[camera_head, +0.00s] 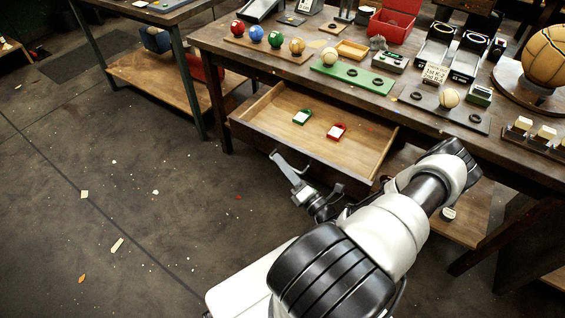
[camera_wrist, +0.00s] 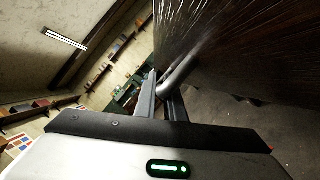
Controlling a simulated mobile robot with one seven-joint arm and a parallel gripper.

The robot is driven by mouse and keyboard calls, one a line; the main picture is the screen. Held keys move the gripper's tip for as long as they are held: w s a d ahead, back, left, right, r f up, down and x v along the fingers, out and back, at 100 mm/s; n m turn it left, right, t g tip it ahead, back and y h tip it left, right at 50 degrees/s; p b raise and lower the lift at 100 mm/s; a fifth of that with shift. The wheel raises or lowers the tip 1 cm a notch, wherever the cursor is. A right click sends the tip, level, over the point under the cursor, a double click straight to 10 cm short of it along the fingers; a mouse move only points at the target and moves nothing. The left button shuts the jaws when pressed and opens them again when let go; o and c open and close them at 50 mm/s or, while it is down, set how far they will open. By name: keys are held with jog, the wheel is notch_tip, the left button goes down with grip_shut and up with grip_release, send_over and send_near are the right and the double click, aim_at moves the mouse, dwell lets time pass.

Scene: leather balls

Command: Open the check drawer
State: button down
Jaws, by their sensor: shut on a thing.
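The wooden check drawer (camera_head: 280,101) is pulled well out from under the workbench in the head view. A green-framed tag (camera_head: 302,117) and a red-framed tag (camera_head: 337,131) lie inside it. A grey metal handle (camera_head: 290,166) stands at the drawer's front face. My gripper (camera_head: 298,188) is at this handle, in front of the drawer. In the wrist view, my gripper's fingers (camera_wrist: 162,92) are shut on the curved handle (camera_wrist: 182,70). The dark drawer front (camera_wrist: 235,45) fills the upper right there. The exact finger contact is partly hidden.
The workbench top (camera_head: 215,38) carries coloured balls, a green board (camera_head: 345,75), a red box (camera_head: 392,22) and a basketball (camera_head: 548,55). A side table (camera_head: 130,8) stands at left. The floor (camera_head: 150,220) left of my arm is clear except small scraps.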

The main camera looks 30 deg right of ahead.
jog(key=c, duration=2.1)
grip_release()
jog(key=v, duration=1.7)
jog(key=shift+s, duration=0.25)
